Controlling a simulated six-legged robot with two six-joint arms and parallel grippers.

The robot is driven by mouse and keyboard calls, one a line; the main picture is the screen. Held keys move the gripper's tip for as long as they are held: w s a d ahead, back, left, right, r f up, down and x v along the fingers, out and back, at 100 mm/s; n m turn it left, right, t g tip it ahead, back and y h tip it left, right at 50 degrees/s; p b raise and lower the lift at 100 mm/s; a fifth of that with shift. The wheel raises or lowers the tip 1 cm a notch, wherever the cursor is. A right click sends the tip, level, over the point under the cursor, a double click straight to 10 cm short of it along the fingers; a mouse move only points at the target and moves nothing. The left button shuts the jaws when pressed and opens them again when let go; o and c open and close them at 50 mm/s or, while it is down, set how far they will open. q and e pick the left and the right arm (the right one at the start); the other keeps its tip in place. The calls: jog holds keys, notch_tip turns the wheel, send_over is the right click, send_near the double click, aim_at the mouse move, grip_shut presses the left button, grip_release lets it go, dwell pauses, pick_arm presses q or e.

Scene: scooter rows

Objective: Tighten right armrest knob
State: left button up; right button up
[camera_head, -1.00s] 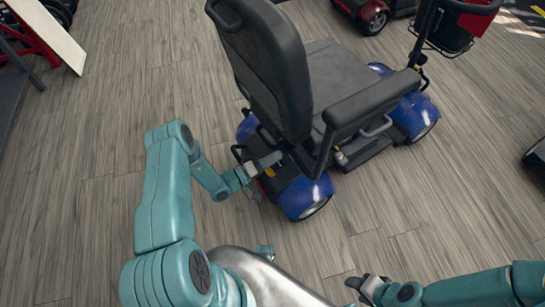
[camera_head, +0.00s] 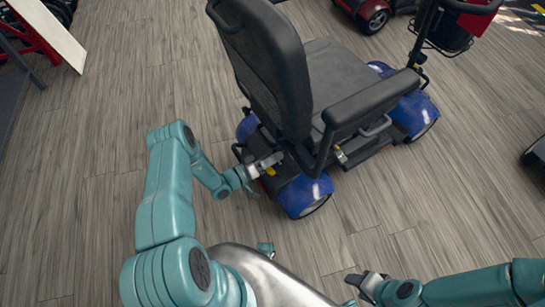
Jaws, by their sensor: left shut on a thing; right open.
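The mobility scooter (camera_head: 305,190) has blue fenders, a black seat and a tall seat back (camera_head: 262,65), seen from behind. Its black armrest (camera_head: 372,105) is on the right side of the seat. My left gripper (camera_head: 268,164) reaches in at the scooter's rear, low behind the seat back. It is shut on a small part at the seat frame, apparently the armrest knob, which the fingers hide. My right gripper (camera_head: 366,284) is open and empty over the floor at the bottom, apart from the scooter.
A red scooter (camera_head: 368,14) stands at the top, and part of another dark vehicle (camera_head: 536,155) shows at the right edge. A black basket (camera_head: 451,33) is at the blue scooter's front. A white board (camera_head: 48,32) leans at upper left. The wooden floor (camera_head: 110,110) is clear at left.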

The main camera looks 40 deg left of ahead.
pick_arm(q)
jog(key=o, duration=1.1)
jog(key=shift+c, duration=0.2)
jog(key=shift+s, duration=0.1)
jog(key=p+v, duration=0.1)
jog(key=v, duration=1.5)
jog(key=shift+a, duration=0.15)
